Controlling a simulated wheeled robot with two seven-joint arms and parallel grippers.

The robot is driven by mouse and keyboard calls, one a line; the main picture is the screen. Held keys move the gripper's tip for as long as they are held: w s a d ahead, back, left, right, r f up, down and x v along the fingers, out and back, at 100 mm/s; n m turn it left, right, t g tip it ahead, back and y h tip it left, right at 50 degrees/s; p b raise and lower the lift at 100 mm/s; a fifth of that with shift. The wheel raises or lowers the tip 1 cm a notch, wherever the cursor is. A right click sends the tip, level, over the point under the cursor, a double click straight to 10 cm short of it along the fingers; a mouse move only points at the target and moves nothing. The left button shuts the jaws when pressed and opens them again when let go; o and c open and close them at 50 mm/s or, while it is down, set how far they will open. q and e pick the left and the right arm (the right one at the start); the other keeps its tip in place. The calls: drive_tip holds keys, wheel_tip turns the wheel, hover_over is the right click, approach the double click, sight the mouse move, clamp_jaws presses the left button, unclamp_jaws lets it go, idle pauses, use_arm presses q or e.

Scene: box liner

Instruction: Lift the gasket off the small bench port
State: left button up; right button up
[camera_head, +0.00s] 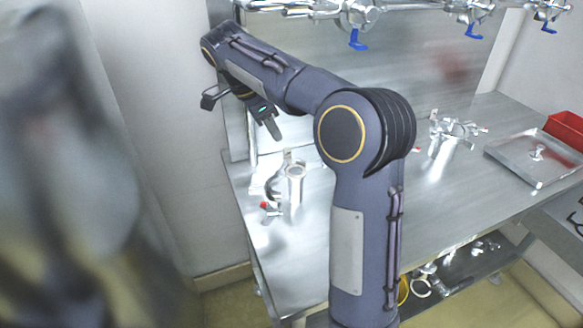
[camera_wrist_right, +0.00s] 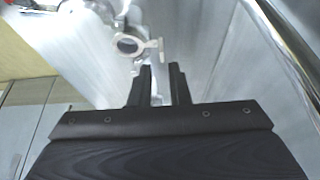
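The small bench port (camera_head: 295,185) is a short upright metal tube at the left end of the steel bench, with a pale ring at its top. The port also shows in the right wrist view (camera_wrist_right: 128,45), left of and beyond the fingers. I cannot tell the gasket apart from the port's rim. My right gripper (camera_head: 270,128) hangs above and slightly left of the port, apart from it. In the wrist view its two dark fingers (camera_wrist_right: 161,68) are spread with a gap between them and hold nothing. My left gripper does not show.
A clamp with a red knob (camera_head: 268,208) lies beside the port. Further right are another metal fitting (camera_head: 452,130), a steel tray (camera_head: 515,152) and a red bin (camera_head: 568,128). Pipes with blue-handled valves (camera_head: 358,38) run overhead. The front bench top is mostly clear.

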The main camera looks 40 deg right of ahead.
sight(287, 152)
drive_tip(key=b+x, duration=0.1)
drive_tip(key=x, duration=0.6)
drive_tip(key=shift+d+f, duration=0.15)
clamp_jaws()
